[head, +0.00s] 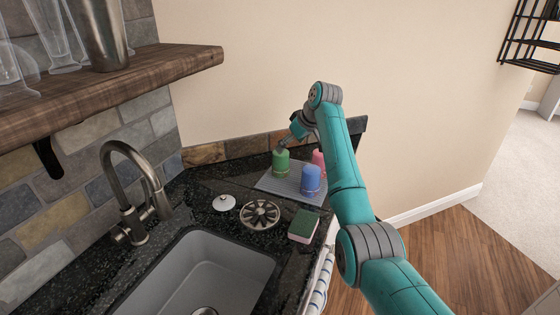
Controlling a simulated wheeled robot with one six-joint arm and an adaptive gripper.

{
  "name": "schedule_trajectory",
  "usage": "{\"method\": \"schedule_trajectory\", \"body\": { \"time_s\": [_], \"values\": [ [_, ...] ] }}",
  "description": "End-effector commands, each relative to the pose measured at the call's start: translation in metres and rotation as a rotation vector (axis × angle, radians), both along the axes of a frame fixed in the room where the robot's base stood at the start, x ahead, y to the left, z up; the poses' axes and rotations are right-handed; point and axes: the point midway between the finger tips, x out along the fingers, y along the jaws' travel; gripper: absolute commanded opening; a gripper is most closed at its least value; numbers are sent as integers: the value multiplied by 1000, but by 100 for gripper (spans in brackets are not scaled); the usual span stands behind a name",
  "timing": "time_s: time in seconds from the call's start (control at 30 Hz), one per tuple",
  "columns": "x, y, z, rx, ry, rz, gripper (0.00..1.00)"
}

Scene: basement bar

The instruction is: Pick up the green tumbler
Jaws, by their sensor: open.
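The green tumbler (281,163) stands on a grey mat (271,184) at the back corner of the dark counter. My gripper (283,147) is at the top of the green tumbler, reaching down from the upper right. Its fingertips are small here, and I cannot tell whether they touch the tumbler or straddle its rim. A blue tumbler (310,180) stands on the mat to the right and nearer. A pink tumbler (319,158) stands behind, partly hidden by my arm.
A sink (205,275) with a curved faucet (128,190) is at the front left. A sponge (303,226), a round metal trivet (260,213) and a white lid-like disc (224,203) lie before the mat. A wooden shelf (150,70) with glasses juts out at upper left.

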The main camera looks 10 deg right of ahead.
Motion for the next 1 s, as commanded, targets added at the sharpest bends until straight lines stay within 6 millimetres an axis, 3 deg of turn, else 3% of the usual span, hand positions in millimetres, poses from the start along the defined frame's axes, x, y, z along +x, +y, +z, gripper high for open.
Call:
{"method": "schedule_trajectory", "body": {
  "time_s": [0.13, 0.43, 0.8, 1.0],
  "values": [
    [10, 6, -17, 1, 1, -2, 91],
    [20, 11, -31, 1, -2, -3, 91],
    [39, 23, -62, 1, -2, -4, 91],
    [42, 24, -66, 0, -3, -3, 91]
  ]
}}
